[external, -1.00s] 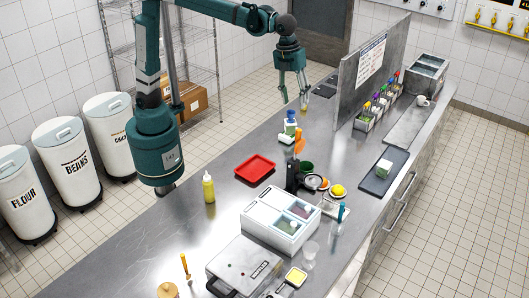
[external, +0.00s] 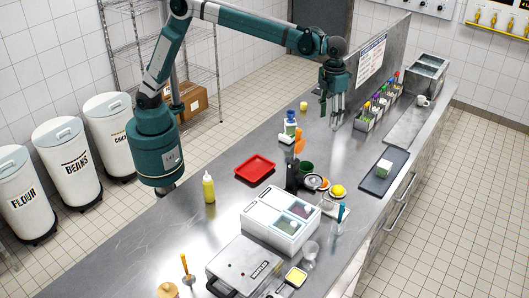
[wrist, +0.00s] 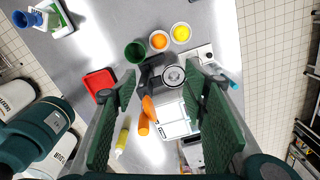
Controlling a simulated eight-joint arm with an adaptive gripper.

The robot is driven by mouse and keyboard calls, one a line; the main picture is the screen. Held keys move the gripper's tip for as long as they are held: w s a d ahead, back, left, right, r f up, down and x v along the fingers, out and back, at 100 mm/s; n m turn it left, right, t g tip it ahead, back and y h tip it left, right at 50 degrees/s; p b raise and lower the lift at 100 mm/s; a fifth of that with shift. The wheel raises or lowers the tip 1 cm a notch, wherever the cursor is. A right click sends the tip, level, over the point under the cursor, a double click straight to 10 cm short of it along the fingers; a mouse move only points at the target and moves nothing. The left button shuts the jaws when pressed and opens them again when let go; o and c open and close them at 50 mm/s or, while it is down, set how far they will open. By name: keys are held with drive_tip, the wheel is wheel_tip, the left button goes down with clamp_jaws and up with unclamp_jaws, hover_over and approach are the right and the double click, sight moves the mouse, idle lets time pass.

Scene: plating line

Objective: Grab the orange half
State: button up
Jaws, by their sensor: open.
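The orange half is most likely the orange round piece in a small white bowl (wrist: 158,40) near the top middle of the wrist view. In the external view it shows small and partly hidden (external: 324,183), beside a bowl with a yellow round piece (external: 338,190). That yellow piece is also in the wrist view (wrist: 181,33). My gripper (external: 335,124) is open and empty, high above the far part of the counter, well apart from the bowls. In the wrist view its two green fingers (wrist: 160,88) stand wide apart with the counter far below.
A dark green cup (external: 305,168) and a black holder (external: 292,178) with orange-handled tools stand close to the bowls. A red tray (external: 255,168), a yellow bottle (external: 208,187) and a white lidded container (external: 258,219) are nearby. An upright divider panel stands near my gripper.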

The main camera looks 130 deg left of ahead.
drive_tip(key=f, duration=2.7)
drive_tip(key=shift+w+a+f, duration=0.25)
drive_tip(key=shift+f, duration=0.05)
drive_tip(key=shift+f, duration=1.25)
drive_tip(key=shift+s+f, duration=0.15)
drive_tip(key=shift+f, duration=2.45)
drive_tip(key=c, duration=0.7)
